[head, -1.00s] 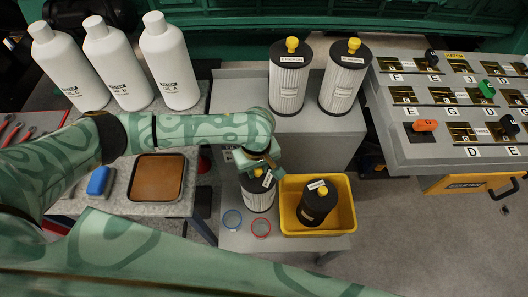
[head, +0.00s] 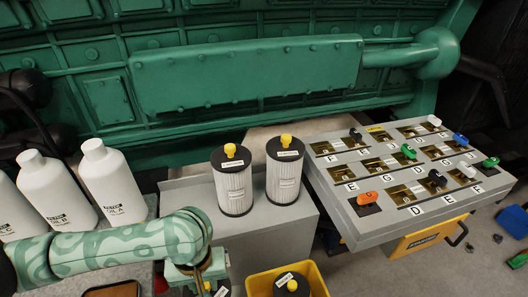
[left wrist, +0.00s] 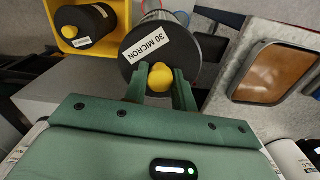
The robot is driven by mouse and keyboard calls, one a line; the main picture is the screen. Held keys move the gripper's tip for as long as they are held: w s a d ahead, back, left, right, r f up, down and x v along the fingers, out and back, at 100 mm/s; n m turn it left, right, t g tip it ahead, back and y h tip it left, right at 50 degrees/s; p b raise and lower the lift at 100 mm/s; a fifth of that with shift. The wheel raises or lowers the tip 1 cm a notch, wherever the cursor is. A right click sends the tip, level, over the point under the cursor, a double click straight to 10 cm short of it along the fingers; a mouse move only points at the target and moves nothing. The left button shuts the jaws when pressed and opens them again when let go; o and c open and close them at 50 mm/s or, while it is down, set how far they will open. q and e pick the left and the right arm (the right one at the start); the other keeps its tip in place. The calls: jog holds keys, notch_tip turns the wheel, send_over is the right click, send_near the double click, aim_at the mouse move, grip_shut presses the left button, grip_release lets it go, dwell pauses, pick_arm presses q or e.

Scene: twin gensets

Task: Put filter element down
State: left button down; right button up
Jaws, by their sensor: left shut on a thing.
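My left gripper (head: 205,283) is at the bottom of the head view, over the low area beside the yellow bin. In the left wrist view, its green fingers (left wrist: 160,88) are shut on the yellow knob of a filter element (left wrist: 158,50) with a black cap labelled "30 MICRON". Its body is mostly hidden; I cannot tell whether its base touches the surface. Two white pleated filter elements with black caps and yellow knobs stand upright on the grey step, one left (head: 232,188) and one right (head: 284,178). My right gripper is not in view.
A yellow bin (head: 258,281) holds another black-capped filter (left wrist: 84,26). A grey panel with lettered slots and coloured handles (head: 375,219) stands right. White oil bottles (head: 112,190) stand left. A brown-filled tray (left wrist: 271,71) shows in the wrist view. A green machine (head: 240,80) fills the back.

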pick_arm(q)
jog(key=a+r+m, duration=0.1)
jog(key=a+r, duration=0.3)
jog(key=r, duration=0.3)
jog(key=w+a+r+m, duration=0.1)
jog(key=a+r, duration=0.2)
jog(key=r, duration=0.4)
jog(key=shift+a+r, duration=0.15)
jog(key=shift+a, duration=0.2)
